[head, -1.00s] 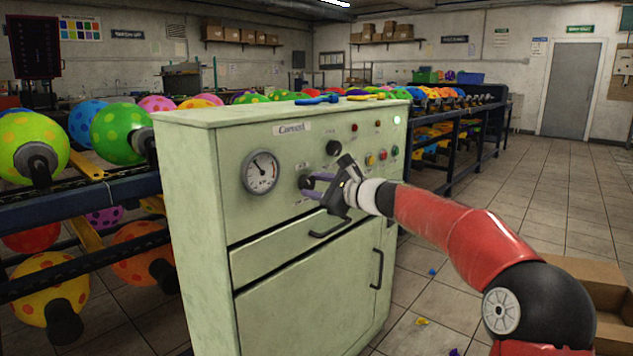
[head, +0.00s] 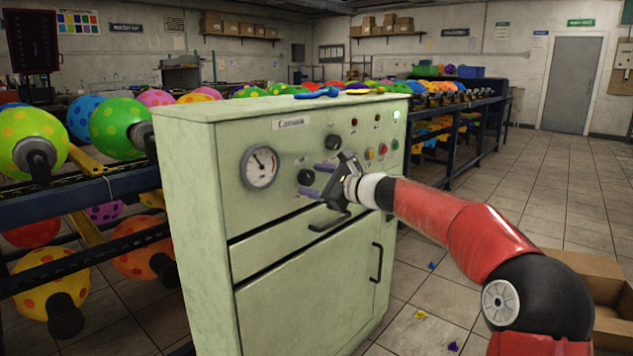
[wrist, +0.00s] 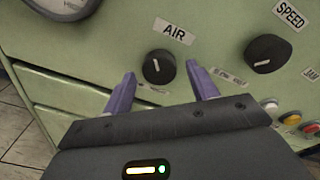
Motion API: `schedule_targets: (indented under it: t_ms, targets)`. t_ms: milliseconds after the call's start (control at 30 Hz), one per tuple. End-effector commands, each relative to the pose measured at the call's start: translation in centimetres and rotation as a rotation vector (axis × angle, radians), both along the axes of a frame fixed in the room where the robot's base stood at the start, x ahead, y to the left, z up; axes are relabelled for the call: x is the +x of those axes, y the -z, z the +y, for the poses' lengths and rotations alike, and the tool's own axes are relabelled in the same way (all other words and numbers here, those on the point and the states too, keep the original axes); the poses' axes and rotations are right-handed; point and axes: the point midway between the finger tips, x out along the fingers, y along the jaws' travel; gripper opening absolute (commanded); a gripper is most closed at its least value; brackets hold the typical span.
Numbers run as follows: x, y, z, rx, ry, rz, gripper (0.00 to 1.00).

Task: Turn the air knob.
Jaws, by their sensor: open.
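The air knob (wrist: 158,67) is a round black knob with a white pointer line, under the AIR label (wrist: 174,32) on the green machine panel. In the head view the air knob (head: 306,177) sits right of the pressure gauge. My gripper (wrist: 158,92) has two purple fingers, open and empty. In the wrist view its fingertips lie either side of and a little below the air knob. In the head view my gripper (head: 319,181) is just in front of the panel, apart from the knob and slightly to its right.
The speed knob (wrist: 268,53) is up and right of the air knob. Coloured buttons (head: 376,152) lie farther right. The gauge (head: 260,166) is to the left. A drawer handle (head: 329,221) juts out below.

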Motion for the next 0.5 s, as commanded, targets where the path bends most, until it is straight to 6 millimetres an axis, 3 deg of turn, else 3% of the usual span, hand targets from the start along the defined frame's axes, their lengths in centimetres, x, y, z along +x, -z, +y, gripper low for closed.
schedule_targets:
  t_ms: [167, 500]
  targets:
    - [-0.8, -0.1, -1.1, 0.000, 0.001, -0.002, 0.58]
    - [-4.0, -0.4, -5.4, -0.002, 0.002, 0.000, 0.58]
